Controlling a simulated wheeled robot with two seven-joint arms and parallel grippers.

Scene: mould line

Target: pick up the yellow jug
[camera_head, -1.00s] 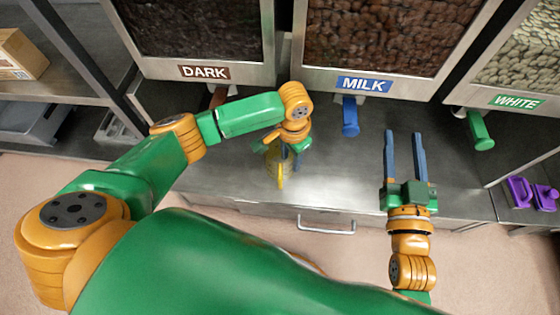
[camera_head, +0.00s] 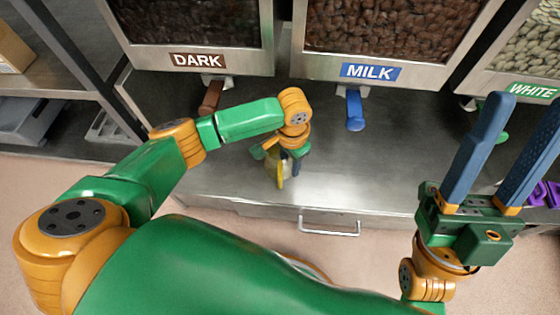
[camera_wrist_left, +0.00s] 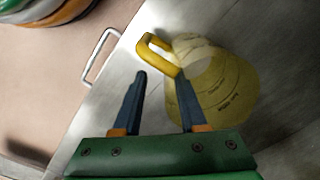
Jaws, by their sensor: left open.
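The yellow jug (camera_wrist_left: 228,88) stands on the steel counter in the left wrist view, seen from above, see-through with a solid yellow handle (camera_wrist_left: 153,48). My left gripper (camera_wrist_left: 161,80) is open, with the handle just beyond and between its fingertips; the right-hand finger overlaps the jug's body in the picture. I cannot tell whether it touches. In the head view my left gripper (camera_head: 285,163) points down over the jug (camera_head: 281,176), hiding most of it. My right gripper (camera_head: 528,105) is open and empty, raised at the right.
Dispensers marked DARK, MILK and WHITE stand behind, with a brown lever (camera_head: 211,96), a blue lever (camera_head: 354,112) and a green lever partly hidden. A drawer handle (camera_head: 329,228) is on the counter front. Purple things (camera_head: 552,194) stand at the right. The counter below MILK is clear.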

